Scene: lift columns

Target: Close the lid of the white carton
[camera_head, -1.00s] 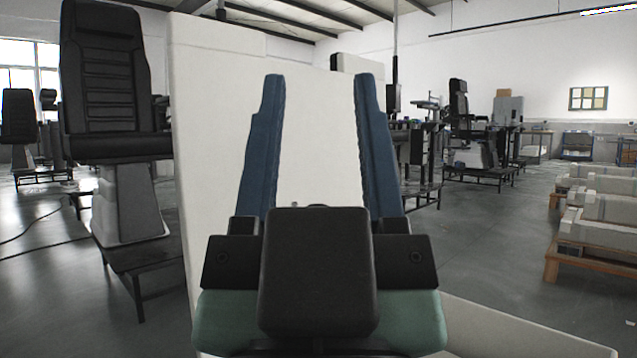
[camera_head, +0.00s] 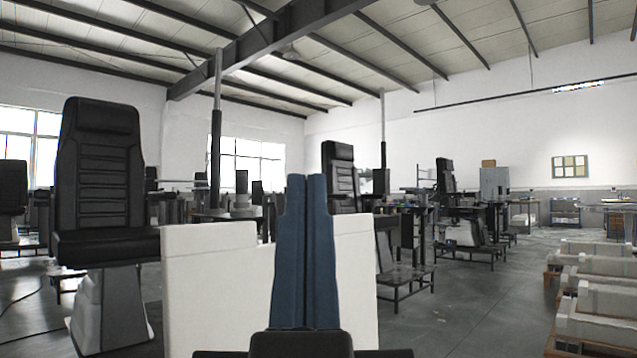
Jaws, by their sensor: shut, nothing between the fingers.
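The white carton (camera_head: 212,295) shows low in the head view as a pale, upright, flat panel with a stepped top edge. I cannot tell which part of it is lid and which is wall. Its lower part lies below the picture edge. My gripper (camera_head: 306,182) stands in front of it with the blue fingers pointing up and pressed together, empty. The fingertips reach above the panel's top edge and the fingers hide its middle. I cannot tell whether they touch the panel.
A black high-backed chair (camera_head: 103,195) on a pale pedestal stands close by on the left. Another black chair (camera_head: 341,175) and dark equipment stands are behind. Pale blocks on wooden pallets (camera_head: 597,300) line the right. Grey floor (camera_head: 465,310) is open between.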

